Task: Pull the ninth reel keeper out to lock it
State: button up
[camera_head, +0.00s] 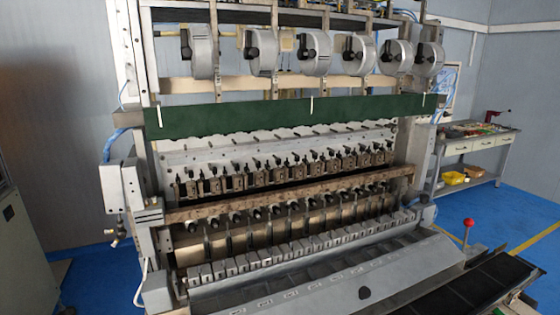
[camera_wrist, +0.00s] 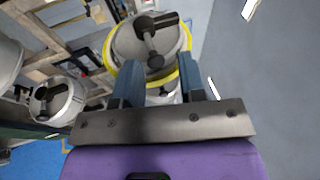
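Several round grey reel housings (camera_head: 315,52) with black keepers hang in a row across the top of the winder in the head view. I cannot tell which is the ninth. In the wrist view, a grey reel housing with a yellow rim (camera_wrist: 124,42) is ahead of my gripper (camera_wrist: 161,68). Its black keeper (camera_wrist: 154,36) has a crosswise handle and a stem that reaches down toward the gap between my fingers. My two blue fingers are apart, with nothing seen gripped between them. Contact with the keeper cannot be told. My gripper is not seen in the head view.
Another reel housing (camera_wrist: 68,98) is at the left in the wrist view, beside wooden-looking bars (camera_wrist: 50,62). A dark green beam (camera_head: 270,115) runs below the reels in the head view. A workbench (camera_head: 470,145) stands at the right, with blue floor before it.

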jog(key=s, duration=0.7)
jog(key=shift+d, duration=0.35)
jog(key=shift+s, duration=0.1)
jog(key=s+d+f+n+g+h, duration=0.1)
jog(key=s+d+f+n+g, duration=0.1)
jog(key=s+f+n+g, duration=0.3)
jog(key=s+d+f+n+g+h, duration=0.1)
jog(key=s+f+n+g, duration=0.4)
jog(key=s+f, duration=0.8)
jog(key=s+d+f+n+g, duration=0.2)
jog(key=s+f+n+g, duration=0.3)
jog(key=f, duration=1.6)
jog(key=s+n, duration=0.1)
jog(key=s, duration=0.3)
jog(key=shift+d+h, duration=0.4)
